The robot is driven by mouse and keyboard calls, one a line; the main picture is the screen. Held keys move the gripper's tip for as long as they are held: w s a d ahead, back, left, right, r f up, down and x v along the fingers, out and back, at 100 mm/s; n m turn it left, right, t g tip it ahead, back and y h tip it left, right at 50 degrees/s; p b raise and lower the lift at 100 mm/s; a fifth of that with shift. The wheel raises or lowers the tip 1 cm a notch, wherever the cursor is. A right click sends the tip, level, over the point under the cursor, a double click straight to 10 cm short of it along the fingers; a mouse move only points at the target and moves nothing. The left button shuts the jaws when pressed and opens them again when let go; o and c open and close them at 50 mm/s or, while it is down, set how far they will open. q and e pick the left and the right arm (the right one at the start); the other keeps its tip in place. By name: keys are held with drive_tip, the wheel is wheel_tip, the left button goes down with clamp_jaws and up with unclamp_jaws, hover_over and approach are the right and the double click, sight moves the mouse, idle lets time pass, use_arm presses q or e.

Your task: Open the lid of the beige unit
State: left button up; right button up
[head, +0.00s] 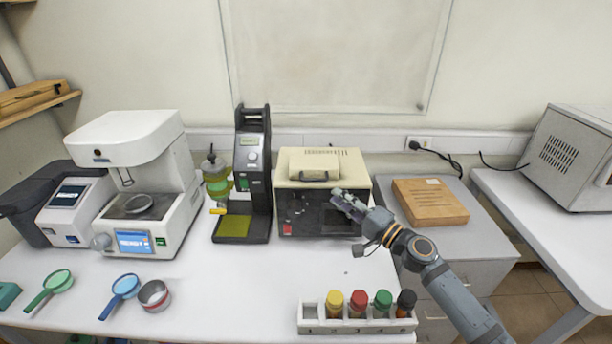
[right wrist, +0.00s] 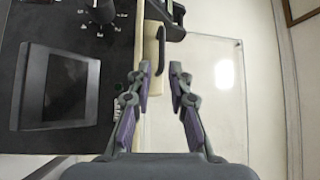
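The beige unit (head: 360,172) stands at the back of the white table, with a dark front panel and a beige top. Its lid (head: 314,161) lies flat and shut on top and carries a dark handle (head: 314,176) at its front edge. My right gripper (head: 343,200) is in front of the unit's upper right front, covering part of the dark panel. In the right wrist view its fingers (right wrist: 160,70) are apart and empty. The handle (right wrist: 161,47) shows just beyond the fingertips, beside the beige lid. I cannot tell whether anything touches. My left gripper is not in view.
A black instrument (head: 256,190) stands close to the unit's left. A white machine (head: 170,205) is farther left. A rack (head: 346,325) with several coloured-cap bottles is at the front edge, and a brown box (head: 430,202) lies to the right. The table's middle is clear.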

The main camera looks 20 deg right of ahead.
sight(313, 180)
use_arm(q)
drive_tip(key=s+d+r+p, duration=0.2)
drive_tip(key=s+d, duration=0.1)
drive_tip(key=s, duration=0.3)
use_arm(e)
drive_tip(key=p+x, duration=0.3)
drive_tip(key=x, duration=0.6)
drive_tip(key=shift+w+a+r+p, duration=0.2)
drive_tip(key=shift+a+r+p, duration=0.05)
drive_tip(key=shift+a+p, duration=0.05)
drive_tip(key=shift+w+a, duration=0.1)
drive_tip(key=shift+c, duration=0.9)
clamp_jaws()
drive_tip(key=shift+f, duration=0.1)
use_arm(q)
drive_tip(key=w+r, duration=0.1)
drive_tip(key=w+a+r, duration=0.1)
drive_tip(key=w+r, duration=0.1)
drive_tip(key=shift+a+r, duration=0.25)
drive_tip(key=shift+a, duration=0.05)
